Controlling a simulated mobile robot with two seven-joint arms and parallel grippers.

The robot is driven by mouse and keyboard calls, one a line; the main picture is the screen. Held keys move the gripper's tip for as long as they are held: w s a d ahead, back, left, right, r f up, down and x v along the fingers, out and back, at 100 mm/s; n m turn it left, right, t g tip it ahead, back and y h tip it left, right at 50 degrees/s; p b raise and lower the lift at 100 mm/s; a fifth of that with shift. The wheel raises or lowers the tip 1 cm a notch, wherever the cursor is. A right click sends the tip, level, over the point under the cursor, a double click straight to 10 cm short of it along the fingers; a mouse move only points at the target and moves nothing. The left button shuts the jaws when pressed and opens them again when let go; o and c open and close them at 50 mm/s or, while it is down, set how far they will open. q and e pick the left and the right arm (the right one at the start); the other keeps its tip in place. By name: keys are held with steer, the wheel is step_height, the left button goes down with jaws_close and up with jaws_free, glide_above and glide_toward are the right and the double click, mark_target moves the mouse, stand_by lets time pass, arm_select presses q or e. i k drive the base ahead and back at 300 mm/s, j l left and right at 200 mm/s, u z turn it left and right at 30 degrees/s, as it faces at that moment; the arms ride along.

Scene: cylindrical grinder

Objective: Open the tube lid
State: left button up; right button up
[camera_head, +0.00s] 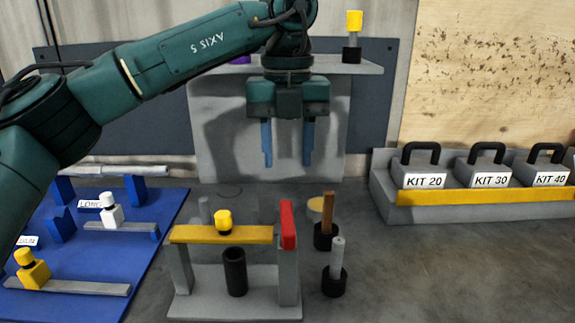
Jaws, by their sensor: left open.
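A grey stand with a yellow top bar (190,235) and a red block (288,225) at its right end stands in the front middle. A yellow cap on a dark base (223,219) shows at the bar. A dark upright tube (235,275) stands below the bar, inside the stand. Which part is the tube lid I cannot tell for sure. My left gripper (287,158) is open and empty, its blue fingers pointing down, behind and above the stand in the picture. My right gripper is not in view.
Right of the stand, a brown rod (327,212) and a grey rod (338,255) stand in black holders. A blue board (85,255) with yellow and white fixtures lies left. A grey shelf (335,66) stands behind the gripper. Kit boxes (423,165) sit in a tray at right.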

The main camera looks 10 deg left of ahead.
mark_target(224, 232)
steer(key=k, duration=1)
